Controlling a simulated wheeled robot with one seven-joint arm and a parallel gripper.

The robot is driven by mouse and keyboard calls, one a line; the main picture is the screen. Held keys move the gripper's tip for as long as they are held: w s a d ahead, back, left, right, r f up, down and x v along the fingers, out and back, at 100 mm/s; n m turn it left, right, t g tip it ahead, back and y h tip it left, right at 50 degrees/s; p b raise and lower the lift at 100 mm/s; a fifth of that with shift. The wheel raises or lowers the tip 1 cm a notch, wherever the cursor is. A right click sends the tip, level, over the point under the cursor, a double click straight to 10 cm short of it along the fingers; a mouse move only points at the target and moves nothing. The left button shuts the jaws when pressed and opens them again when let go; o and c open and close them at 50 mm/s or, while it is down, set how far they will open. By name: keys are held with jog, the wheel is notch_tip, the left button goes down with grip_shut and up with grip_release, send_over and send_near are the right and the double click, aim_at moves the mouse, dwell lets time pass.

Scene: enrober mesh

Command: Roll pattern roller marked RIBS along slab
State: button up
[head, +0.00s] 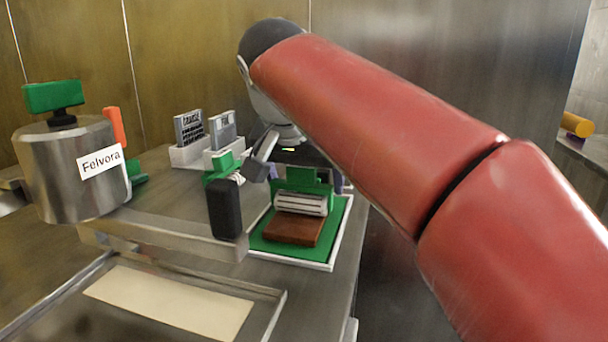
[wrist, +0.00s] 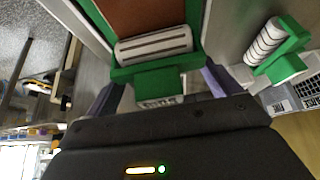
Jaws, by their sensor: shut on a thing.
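The pattern roller (head: 301,204) has a pale ribbed cylinder and a green frame. It sits at the far end of the brown slab (head: 292,231), which lies on a green mat (head: 327,238) with a white rim. In the wrist view the roller (wrist: 155,47) meets the end of the slab (wrist: 145,15); I cannot tell whether it presses on it. My gripper (wrist: 160,84), with purple fingers, is shut on the roller's green handle. A small label on the handle is too blurred to read. My arm partly hides the gripper in the head view.
A second green-handled roller (wrist: 268,45) stands to the side, behind a black block (head: 225,209) in the head view. A steel pot marked Felvora (head: 65,170) stands at left. Pattern cards (head: 190,128) stand behind. A shallow tray (head: 170,300) is in front.

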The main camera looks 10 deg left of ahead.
jog(key=shift+s+a, duration=0.15)
jog(key=shift+s, duration=1.4)
jog(key=shift+s+a, duration=0.1)
jog(key=shift+s, duration=1.4)
dwell(0.8)
notch_tip(320, 180, up, 7)
dwell(1.2)
dwell(0.5)
